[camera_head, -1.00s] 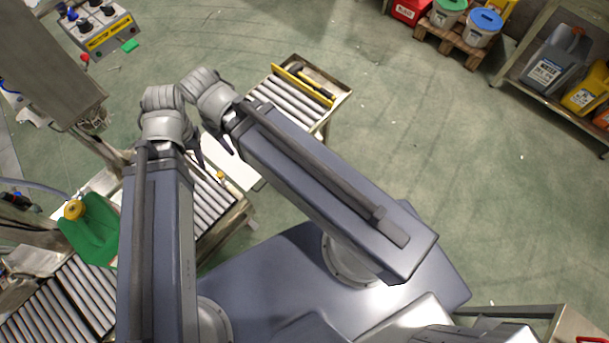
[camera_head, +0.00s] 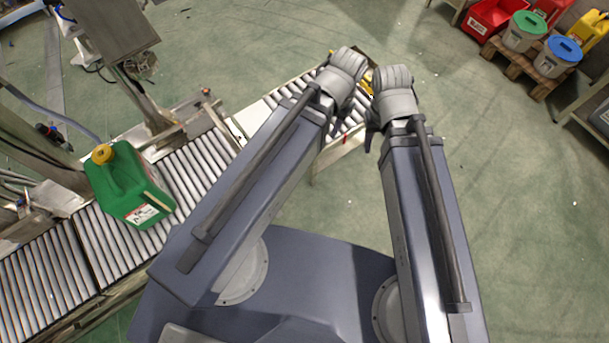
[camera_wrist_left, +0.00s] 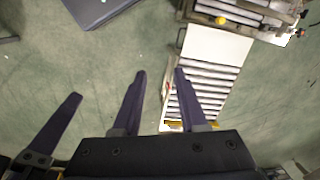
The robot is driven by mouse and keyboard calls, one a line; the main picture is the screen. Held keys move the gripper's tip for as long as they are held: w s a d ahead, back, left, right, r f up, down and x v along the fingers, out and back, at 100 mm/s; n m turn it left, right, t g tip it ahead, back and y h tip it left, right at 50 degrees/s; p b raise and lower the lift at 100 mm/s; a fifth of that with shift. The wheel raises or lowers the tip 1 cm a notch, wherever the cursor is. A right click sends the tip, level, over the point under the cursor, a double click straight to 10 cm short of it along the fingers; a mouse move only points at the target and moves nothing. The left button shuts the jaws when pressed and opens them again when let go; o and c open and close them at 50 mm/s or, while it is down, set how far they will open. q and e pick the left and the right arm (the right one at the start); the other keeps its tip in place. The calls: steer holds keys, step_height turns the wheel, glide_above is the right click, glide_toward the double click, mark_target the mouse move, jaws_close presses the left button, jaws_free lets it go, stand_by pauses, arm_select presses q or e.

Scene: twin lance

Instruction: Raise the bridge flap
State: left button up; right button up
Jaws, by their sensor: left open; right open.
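A pale flat panel, which looks like the bridge flap (camera_head: 250,119), lies level between two roller conveyor stretches, partly behind my left arm. It shows more fully in the left wrist view (camera_wrist_left: 216,46), flat, with rollers below it in the picture. My left gripper (camera_head: 335,126) hangs over the short roller stretch; in the left wrist view its two fingers (camera_wrist_left: 160,74) are apart and empty, below and left of the flap. My right gripper (camera_head: 371,132) is beside it to the right, its fingers partly hidden; one finger shows at the wrist view's left. Neither gripper touches the flap.
A green canister (camera_head: 128,185) with a yellow cap stands on the left roller conveyor (camera_head: 195,165). A machine column (camera_head: 140,90) rises behind it. Red, green-lidded and blue-lidded containers (camera_head: 556,58) stand on a pallet at top right. The floor right of my arms is clear.

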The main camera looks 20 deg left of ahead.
arm_select(q)
steer(key=w+a+f+m+b, duration=0.1)
steer(key=w+a+f+b, duration=0.1)
steer(key=f+b, duration=1.1)
steer(key=w+a+f+m+b, duration=0.1)
steer(key=w+a+f+b, duration=0.2)
steer(key=f+b, duration=1.1)
steer(key=w+a+f+m+t+b, duration=0.1)
steer(key=w+a+f+b, duration=0.2)
steer(key=f+b, duration=1.1)
steer(key=shift+w+a+f, duration=0.15)
steer(key=shift+a+f, duration=0.7)
steer(key=shift+f, duration=0.6)
step_height(320, 180, down, 8)
steer(key=a+b, duration=0.1)
steer(key=b, duration=0.6)
steer(key=shift+w+r+b, duration=0.15)
steer(key=shift+w+b, duration=0.25)
steer(key=shift+w, duration=0.05)
jaws_close()
